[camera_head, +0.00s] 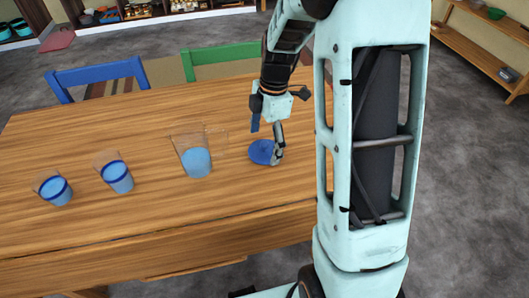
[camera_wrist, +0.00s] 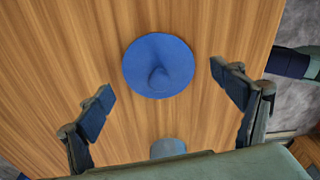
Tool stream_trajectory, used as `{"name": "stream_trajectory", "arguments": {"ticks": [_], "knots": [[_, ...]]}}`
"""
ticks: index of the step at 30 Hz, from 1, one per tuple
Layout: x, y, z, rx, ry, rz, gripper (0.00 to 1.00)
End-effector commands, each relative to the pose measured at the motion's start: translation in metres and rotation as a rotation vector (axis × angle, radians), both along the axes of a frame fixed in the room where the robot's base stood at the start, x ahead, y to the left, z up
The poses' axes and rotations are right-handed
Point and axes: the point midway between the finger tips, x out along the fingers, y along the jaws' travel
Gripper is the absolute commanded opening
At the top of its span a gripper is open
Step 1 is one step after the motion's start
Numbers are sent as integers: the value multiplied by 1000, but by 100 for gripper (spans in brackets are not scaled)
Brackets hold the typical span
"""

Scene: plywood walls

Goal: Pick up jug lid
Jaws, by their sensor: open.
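The jug lid (camera_head: 262,152) is a blue disc lying on the wooden table, to the right of the jug. In the wrist view the lid (camera_wrist: 158,66) is round with a small raised knob at its middle. My gripper (camera_head: 268,138) is over the lid in the head view and hides part of its right side. I cannot tell how high the fingertips are above the table. The clear jug (camera_head: 196,160) holds light blue liquid.
Two clear cups with blue bands, a nearer one (camera_head: 117,177) and a far-left one (camera_head: 54,188), stand left of the jug on the table (camera_head: 150,215). A blue chair (camera_head: 97,75) and a green chair (camera_head: 220,54) stand behind the table. Shelves line the walls.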

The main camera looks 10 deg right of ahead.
Motion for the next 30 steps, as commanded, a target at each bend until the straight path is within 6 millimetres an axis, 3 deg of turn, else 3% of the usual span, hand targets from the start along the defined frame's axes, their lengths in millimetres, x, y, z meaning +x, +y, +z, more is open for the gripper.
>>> {"name": "stream_trajectory", "arguments": {"ticks": [3, 10, 23, 30], "knots": [[0, 1, -9, 0, 0, -1, 87], [0, 1, -9, 0, -1, -1, 87], [0, 1, -9, 0, 0, -1, 40], [-3, 1, -12, 0, 7, -1, 35]]}}
